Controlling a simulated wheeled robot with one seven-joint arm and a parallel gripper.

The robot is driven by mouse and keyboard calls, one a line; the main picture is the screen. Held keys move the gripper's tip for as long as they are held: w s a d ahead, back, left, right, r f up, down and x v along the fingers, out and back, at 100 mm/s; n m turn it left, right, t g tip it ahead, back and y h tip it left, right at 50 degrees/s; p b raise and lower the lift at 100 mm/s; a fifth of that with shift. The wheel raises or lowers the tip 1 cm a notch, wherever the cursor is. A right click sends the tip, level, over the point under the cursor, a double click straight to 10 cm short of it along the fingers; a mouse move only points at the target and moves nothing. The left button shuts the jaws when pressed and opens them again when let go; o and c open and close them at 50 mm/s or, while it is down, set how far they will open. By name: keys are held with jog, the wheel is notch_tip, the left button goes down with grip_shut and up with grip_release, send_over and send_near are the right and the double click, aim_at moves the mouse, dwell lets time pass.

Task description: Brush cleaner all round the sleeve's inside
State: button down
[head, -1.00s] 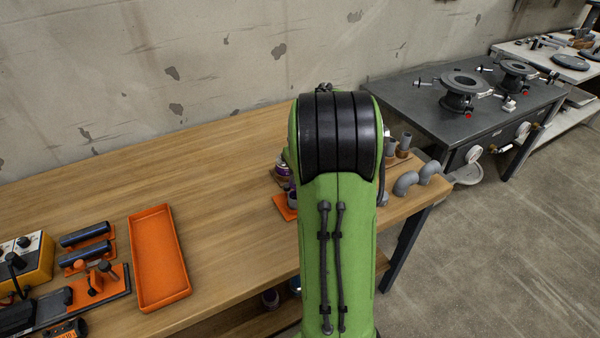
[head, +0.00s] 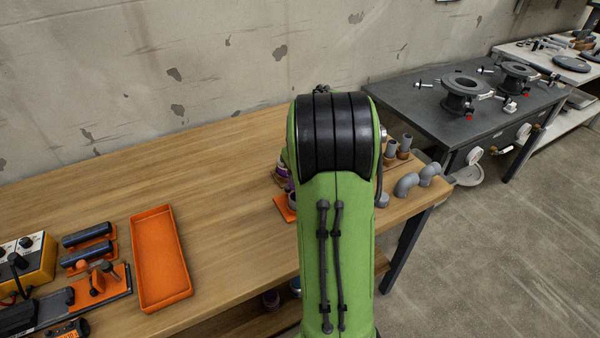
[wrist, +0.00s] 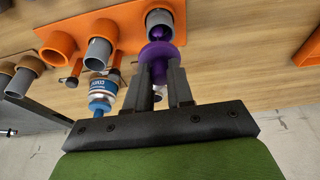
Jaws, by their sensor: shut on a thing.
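In the wrist view my gripper (wrist: 160,82) is shut on a purple brush (wrist: 157,55), held by its lower part between the two dark fingers. The brush's purple tip reaches into the mouth of a grey sleeve (wrist: 153,17) set in an orange holder. I cannot tell which part of the inside wall it touches.
The orange rack (wrist: 125,15) also bears another grey pipe (wrist: 98,53). A blue-labelled can (wrist: 103,88) stands close to my gripper's left. In the head view, grey elbows (head: 407,184) lie right of my arm and an orange tray (head: 160,258) left; bare bench lies behind the tray.

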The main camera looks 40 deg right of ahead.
notch_tip(320, 180, up, 6)
jog(key=p, duration=0.4)
jog(key=shift+f+p, duration=0.15)
jog(key=shift+p, duration=0.25)
jog(key=shift+f, duration=0.1)
